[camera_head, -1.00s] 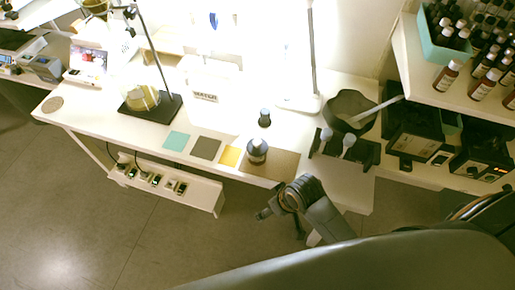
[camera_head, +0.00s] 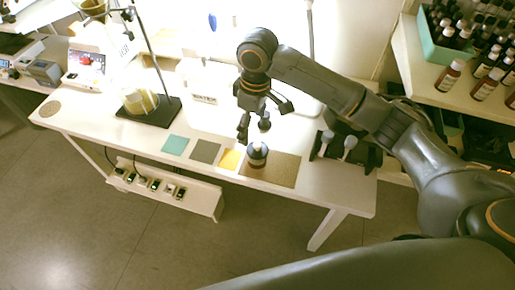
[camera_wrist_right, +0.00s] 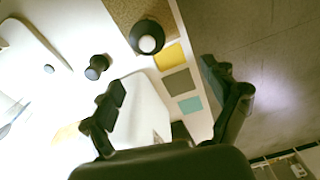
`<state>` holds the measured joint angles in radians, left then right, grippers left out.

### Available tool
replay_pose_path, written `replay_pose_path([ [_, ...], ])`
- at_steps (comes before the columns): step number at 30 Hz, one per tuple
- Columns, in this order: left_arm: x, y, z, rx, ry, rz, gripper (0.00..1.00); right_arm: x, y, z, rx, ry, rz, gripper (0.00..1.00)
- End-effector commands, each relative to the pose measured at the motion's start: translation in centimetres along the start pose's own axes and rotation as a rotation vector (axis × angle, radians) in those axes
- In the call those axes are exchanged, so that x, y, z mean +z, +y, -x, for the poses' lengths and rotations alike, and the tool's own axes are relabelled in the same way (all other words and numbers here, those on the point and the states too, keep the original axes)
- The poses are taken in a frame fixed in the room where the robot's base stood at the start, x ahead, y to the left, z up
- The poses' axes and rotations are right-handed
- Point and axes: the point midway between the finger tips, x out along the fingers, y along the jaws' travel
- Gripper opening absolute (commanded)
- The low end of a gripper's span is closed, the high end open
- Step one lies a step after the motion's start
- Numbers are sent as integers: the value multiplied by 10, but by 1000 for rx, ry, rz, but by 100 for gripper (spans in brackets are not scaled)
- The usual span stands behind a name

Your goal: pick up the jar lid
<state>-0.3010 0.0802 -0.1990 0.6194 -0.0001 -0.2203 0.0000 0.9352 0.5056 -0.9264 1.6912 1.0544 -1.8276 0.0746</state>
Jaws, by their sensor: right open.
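A small dark jar (camera_head: 257,158) stands upright at the left edge of a brown mat (camera_head: 284,171) on the white table. Its pale round top (camera_head: 257,149) looks like the lid. In the right wrist view the jar (camera_wrist_right: 139,29) with its pale top (camera_wrist_right: 149,44) shows at the upper middle, beyond the fingertips. A smaller dark bottle (camera_head: 265,124) stands behind it; it also shows in the right wrist view (camera_wrist_right: 97,66). My right gripper (camera_head: 264,117) is open and empty, above the table near these two; its spread fingers show in the right wrist view (camera_wrist_right: 164,76). My left gripper is not in view.
Teal (camera_head: 175,145), grey (camera_head: 205,151) and yellow (camera_head: 230,159) squares lie left of the jar. A stand with a flask (camera_head: 140,103) is farther left. A dark holder (camera_head: 362,156) with two pale-topped tools stands right. Shelved bottles (camera_head: 486,86) fill the upper right.

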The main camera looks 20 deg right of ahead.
Motion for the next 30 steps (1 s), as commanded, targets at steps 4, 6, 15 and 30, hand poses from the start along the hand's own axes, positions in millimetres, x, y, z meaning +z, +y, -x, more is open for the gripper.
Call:
replay_pose_path([
  [4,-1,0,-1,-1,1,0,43,6,20,28,23,-48,-9,87],
  [6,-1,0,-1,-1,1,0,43,7,23,32,23,-60,-11,87],
  [15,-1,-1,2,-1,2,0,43,11,24,-12,20,-67,-13,87],
  [30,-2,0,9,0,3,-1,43,13,20,-69,22,-65,-12,87],
])
